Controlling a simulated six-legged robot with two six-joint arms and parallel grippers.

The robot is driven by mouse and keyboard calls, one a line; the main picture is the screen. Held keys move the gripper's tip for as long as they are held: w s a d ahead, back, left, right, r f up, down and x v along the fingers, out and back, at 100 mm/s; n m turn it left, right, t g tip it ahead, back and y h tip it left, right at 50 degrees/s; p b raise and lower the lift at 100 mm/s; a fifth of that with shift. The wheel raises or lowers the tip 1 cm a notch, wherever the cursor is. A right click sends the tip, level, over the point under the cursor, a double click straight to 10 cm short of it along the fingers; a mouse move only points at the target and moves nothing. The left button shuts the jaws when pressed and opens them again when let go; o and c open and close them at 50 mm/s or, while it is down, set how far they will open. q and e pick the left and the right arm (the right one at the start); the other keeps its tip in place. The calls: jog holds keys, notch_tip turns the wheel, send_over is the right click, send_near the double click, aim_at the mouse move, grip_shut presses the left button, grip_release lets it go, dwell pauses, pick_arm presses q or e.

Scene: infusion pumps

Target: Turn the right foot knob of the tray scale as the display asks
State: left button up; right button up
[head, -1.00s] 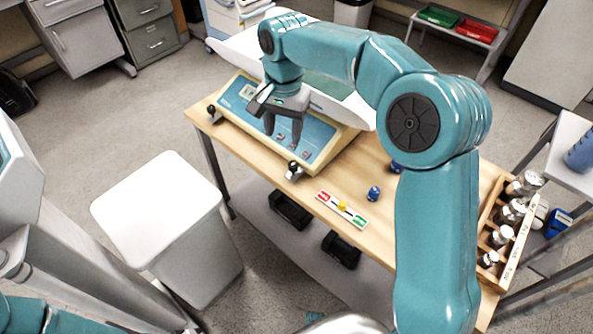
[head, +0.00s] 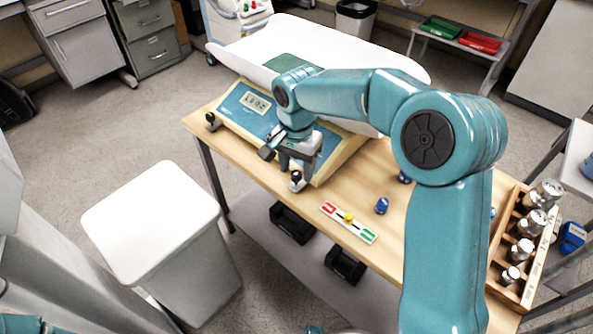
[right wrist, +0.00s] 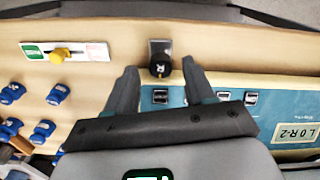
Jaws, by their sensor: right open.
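The tray scale (head: 345,148) stands on the wooden table, with a blue front panel and a white tray (head: 400,62) on top. Its display (right wrist: 297,130) appears to read "L0 R-2" in the right wrist view; it is small in the head view (head: 255,101). The right foot knob (head: 296,183) is black, at the scale's front right corner; it shows an "R" in the right wrist view (right wrist: 160,68). My right gripper (head: 295,165) is open above this knob, its fingertips on either side of it. I cannot tell whether they touch. My left gripper is not in view.
The left foot knob (head: 212,120) is at the other front corner. A red-green slider board (head: 348,224) with a yellow slider lies right of the right knob. Blue pieces (head: 382,206) and a wooden rack (head: 510,285) of metal cylinders are farther right. A white bin (head: 160,240) stands left.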

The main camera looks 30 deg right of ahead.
jog(key=shift+f, duration=0.55)
jog(key=shift+c, duration=0.4)
grip_shut()
